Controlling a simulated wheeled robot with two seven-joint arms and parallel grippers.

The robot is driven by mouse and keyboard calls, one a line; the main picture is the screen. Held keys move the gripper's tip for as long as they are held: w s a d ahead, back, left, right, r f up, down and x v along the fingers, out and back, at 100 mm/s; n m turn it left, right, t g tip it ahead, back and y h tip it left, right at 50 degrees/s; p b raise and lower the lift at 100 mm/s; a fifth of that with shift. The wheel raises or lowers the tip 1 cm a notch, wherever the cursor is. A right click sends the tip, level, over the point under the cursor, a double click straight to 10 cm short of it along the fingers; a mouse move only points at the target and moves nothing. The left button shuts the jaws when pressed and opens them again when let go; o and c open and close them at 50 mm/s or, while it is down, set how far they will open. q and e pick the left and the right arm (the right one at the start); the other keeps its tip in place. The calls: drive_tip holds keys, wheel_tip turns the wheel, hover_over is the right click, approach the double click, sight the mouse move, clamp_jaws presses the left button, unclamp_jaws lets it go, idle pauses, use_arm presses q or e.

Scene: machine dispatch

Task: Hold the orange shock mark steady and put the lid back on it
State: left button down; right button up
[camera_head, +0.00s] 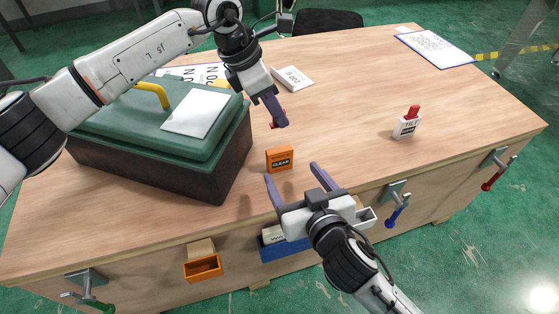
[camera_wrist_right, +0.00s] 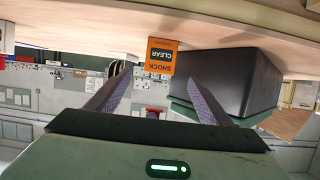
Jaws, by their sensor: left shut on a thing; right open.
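The orange shock mark (camera_head: 280,159) stands upright on the table, its dark CLEAR label facing the front edge. In the right wrist view the mark (camera_wrist_right: 161,56) appears upside down, just beyond the fingertips. My right gripper (camera_head: 291,171) is open in front of it, one finger toward each side, apart from it. My left gripper (camera_head: 276,122) is shut on a small red piece (camera_head: 272,126), likely the lid, held above and behind the mark. The fingers hide most of that piece. A small red patch (camera_wrist_right: 155,112) shows between the right fingers in the wrist view.
A dark case with a green lid (camera_head: 150,135) stands left of the mark. A white TILT mark with a red top (camera_head: 407,125) stands to the right. Small bins (camera_head: 203,268) and clamps hang along the front edge.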

drive_tip(key=x, duration=1.1)
drive_tip(key=shift+c, duration=0.3)
drive_tip(key=c, duration=1.5)
use_arm(q)
hover_over(284, 149)
drive_tip(key=a, duration=0.2)
drive_tip(key=shift+s+d+f, duration=0.1)
drive_tip(key=shift+d+f, duration=0.05)
drive_tip(key=shift+f, duration=1.1)
drive_tip(key=shift+s+d+f, duration=0.1)
drive_tip(key=shift+f, duration=1.15)
drive_tip(key=shift+f, duration=0.1)
drive_tip(key=shift+f, duration=0.8)
drive_tip(key=shift+f, duration=0.65)
drive_tip(key=c, duration=1.7)
unclamp_jaws()
drive_tip(key=shift+c, duration=0.2)
